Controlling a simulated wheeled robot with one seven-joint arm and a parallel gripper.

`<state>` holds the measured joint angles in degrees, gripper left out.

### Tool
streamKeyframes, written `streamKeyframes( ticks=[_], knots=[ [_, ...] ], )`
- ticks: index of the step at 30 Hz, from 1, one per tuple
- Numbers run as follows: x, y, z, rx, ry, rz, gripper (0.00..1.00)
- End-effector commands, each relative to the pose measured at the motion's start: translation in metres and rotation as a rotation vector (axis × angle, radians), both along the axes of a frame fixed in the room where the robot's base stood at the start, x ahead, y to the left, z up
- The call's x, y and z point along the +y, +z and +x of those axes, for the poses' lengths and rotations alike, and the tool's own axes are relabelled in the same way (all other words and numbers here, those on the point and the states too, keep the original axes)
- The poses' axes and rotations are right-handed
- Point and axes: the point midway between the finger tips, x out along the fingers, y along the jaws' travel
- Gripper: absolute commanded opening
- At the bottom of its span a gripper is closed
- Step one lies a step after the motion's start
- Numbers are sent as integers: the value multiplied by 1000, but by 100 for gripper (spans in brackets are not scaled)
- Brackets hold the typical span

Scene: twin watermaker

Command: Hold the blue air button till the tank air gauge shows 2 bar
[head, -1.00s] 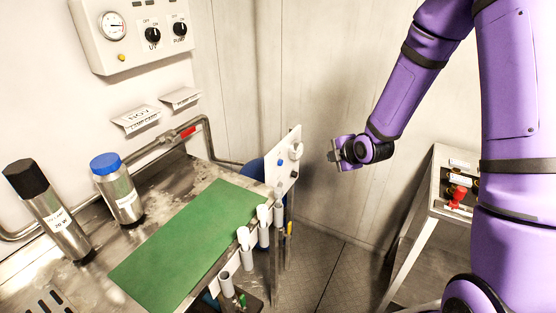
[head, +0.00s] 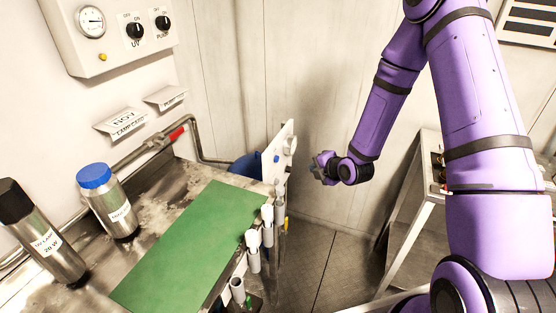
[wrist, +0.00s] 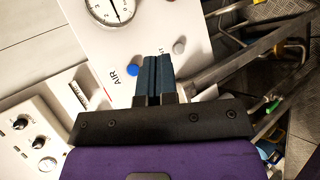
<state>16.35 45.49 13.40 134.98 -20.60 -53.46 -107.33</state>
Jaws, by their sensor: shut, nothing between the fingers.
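The white air panel (head: 285,143) stands at the far end of the bench, seen nearly edge-on in the head view. Its blue button (wrist: 133,70) shows in the wrist view beside the word AIR, just left of my fingertips. A round white gauge (wrist: 112,9) is on the same panel, cut off by the top edge; its dark needle shows but I cannot read the value. My gripper (wrist: 157,58) is shut and empty, its fingers pointing at the panel between the blue button and a grey button. In the head view my gripper (head: 316,168) is right of the panel, apart from it.
The grey button (wrist: 179,47) is close right of my fingertips. The bench with a green mat (head: 190,245) has holders on its right edge. Another control box (head: 110,30) with a gauge and knobs hangs on the wall. A metal stand (head: 410,215) is at the right.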

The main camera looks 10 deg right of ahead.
Motion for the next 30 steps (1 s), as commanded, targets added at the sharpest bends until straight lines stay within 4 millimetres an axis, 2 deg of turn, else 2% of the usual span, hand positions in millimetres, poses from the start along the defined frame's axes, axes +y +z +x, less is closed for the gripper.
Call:
streamKeyframes(
  ticks=[7, 21, 30],
  knots=[
    [14, 0, 10, -2, 2, 0, 0],
    [60, 0, 43, -1, 3, 0, 0],
    [71, 0, 51, 1, 0, 1, 0]
  ],
)
